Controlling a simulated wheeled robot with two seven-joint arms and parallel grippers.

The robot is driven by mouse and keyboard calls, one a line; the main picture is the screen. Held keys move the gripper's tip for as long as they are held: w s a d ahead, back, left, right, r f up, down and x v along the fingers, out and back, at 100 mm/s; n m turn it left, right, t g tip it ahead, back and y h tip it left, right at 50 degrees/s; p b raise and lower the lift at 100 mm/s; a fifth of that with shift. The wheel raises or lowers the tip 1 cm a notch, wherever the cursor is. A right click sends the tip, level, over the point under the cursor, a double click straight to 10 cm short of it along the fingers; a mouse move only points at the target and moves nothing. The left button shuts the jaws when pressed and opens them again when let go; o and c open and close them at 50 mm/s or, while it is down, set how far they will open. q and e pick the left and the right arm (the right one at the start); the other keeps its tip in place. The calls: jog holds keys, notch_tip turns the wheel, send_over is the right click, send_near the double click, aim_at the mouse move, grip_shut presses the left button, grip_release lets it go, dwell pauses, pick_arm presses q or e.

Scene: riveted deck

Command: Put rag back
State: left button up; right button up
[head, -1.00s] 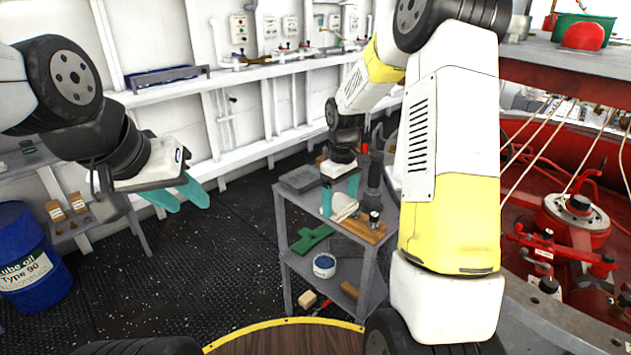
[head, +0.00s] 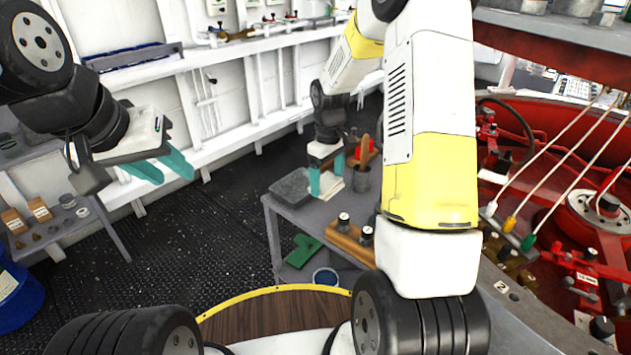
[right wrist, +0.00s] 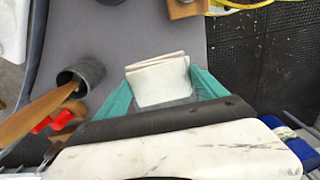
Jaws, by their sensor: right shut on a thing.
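The rag (right wrist: 158,82) is a folded white cloth. In the right wrist view it sits between the teal fingers of my right gripper (right wrist: 165,92), which is shut on it. In the head view my right gripper (head: 327,180) points down over the grey cart top (head: 310,217), with the rag (head: 331,186) partly hidden by the fingers. A shallow dark grey tray (head: 290,187) lies on the cart just left of it. I cannot tell whether the rag touches the cart top. My left gripper (head: 170,170) is open and empty, far left of the cart.
A grey cup (head: 361,180) with a wooden handle stands right of the rag. A wooden block with dark-topped knobs (head: 345,238) lies at the cart's near edge. A green brush-like thing (head: 300,250) and a blue tin (head: 325,277) are on the lower shelf. Open floor lies left of the cart.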

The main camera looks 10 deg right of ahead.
aim_at(327, 182)
jog(key=shift+f, duration=3.25)
jog(key=o, duration=1.3)
jog(key=shift+f, duration=0.1)
jog(key=shift+c, duration=0.2)
notch_tip(327, 182, up, 12)
jog(key=s+r+m+t, duration=0.2)
jog(key=s+r, duration=0.3)
jog(key=r, duration=0.4)
jog(key=s+a+r+m+t+y, duration=0.1)
jog(key=s+r, duration=0.3)
jog(key=s, duration=0.5)
jog(key=s+a+r+m+t+y, duration=0.1)
jog(key=s+r+m+t, duration=0.2)
jog(key=s, duration=0.7)
notch_tip(327, 182, up, 2)
jog(key=shift+s+a+r+m, duration=0.15)
jog(key=shift+m, duration=0.35)
